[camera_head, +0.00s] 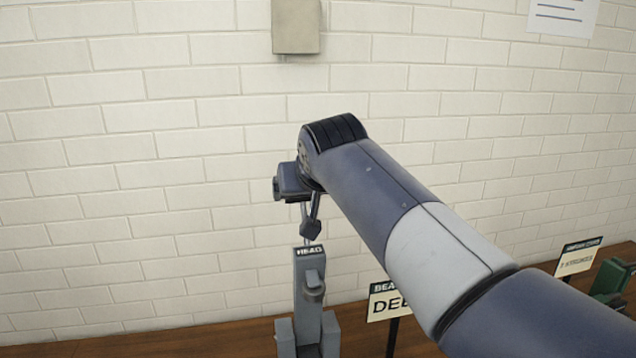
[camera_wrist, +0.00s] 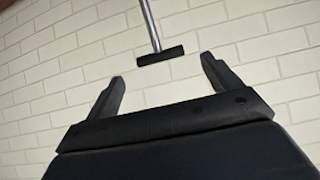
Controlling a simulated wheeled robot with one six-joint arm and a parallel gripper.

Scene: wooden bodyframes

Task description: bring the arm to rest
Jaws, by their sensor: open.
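My arm reaches from the lower right of the head view to a bent wrist at the centre. My gripper (camera_head: 310,222) hangs small below the wrist there, pointing down, just above a grey upright stand with a label on top. In the wrist view my gripper (camera_wrist: 162,67) is open, its two dark fingers wide apart with nothing between them. A dark crossbar (camera_wrist: 160,56) on a thin metal rod shows beyond the fingertips. It touches neither finger in that view; its distance is hard to judge.
The grey stand (camera_head: 308,300) rises from a brown wooden surface (camera_head: 240,338). A labelled sign (camera_head: 386,302) stands to its right, partly behind my arm. Another sign (camera_head: 578,258) and a green device (camera_head: 611,279) are at the far right. A white brick wall (camera_head: 130,180) closes the back.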

